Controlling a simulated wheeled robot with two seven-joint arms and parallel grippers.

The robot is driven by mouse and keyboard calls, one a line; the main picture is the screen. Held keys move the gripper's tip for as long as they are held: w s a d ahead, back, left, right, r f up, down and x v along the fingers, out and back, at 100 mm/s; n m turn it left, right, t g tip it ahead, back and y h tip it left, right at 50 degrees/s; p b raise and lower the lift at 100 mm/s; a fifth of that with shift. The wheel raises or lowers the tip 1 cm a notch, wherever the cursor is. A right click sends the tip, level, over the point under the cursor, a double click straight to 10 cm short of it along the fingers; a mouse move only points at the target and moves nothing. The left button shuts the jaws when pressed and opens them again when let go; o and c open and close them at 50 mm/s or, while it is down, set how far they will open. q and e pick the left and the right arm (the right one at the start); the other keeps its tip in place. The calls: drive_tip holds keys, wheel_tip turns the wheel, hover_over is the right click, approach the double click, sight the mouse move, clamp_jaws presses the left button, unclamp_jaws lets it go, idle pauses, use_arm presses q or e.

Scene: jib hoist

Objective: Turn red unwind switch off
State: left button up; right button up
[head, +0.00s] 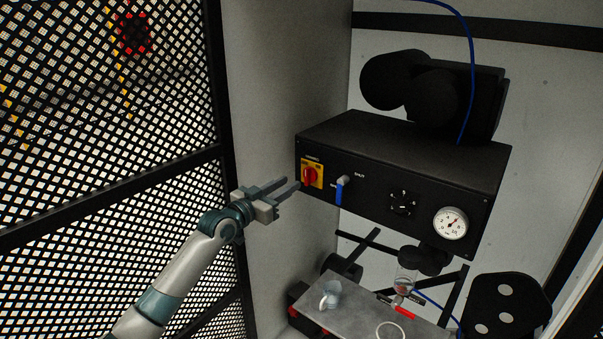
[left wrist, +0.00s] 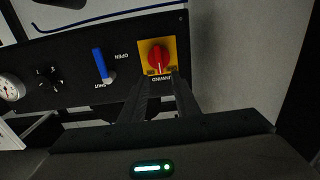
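The red unwind switch (head: 309,177) is a round red knob on a yellow plate at the left end of a black control box's front. In the left wrist view the red knob (left wrist: 158,58) sits on its yellow plate above the word UNWIND, just beyond my fingertips. My left gripper (head: 292,185) points at the switch from the left, its two fingers apart with a gap between them. In the left wrist view the left gripper (left wrist: 160,80) has its fingers below the knob, and nothing shows between them. Whether a finger touches the plate I cannot tell. My right gripper is not in view.
The black control box (head: 410,165) also carries a blue-handled valve (head: 340,190) close right of the switch, a black dial (head: 403,203) and a white gauge (head: 450,223). A metal table (head: 350,300) with small items is below. A mesh panel (head: 110,120) stands left.

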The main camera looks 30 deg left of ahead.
sight(306, 173)
use_arm(q)
drive_tip(key=w, duration=0.2)
drive_tip(key=w+p, duration=0.1)
drive_tip(key=w, duration=0.4)
drive_tip(key=shift+w+d, duration=0.15)
drive_tip(key=shift+d, duration=0.15)
clamp_jaws()
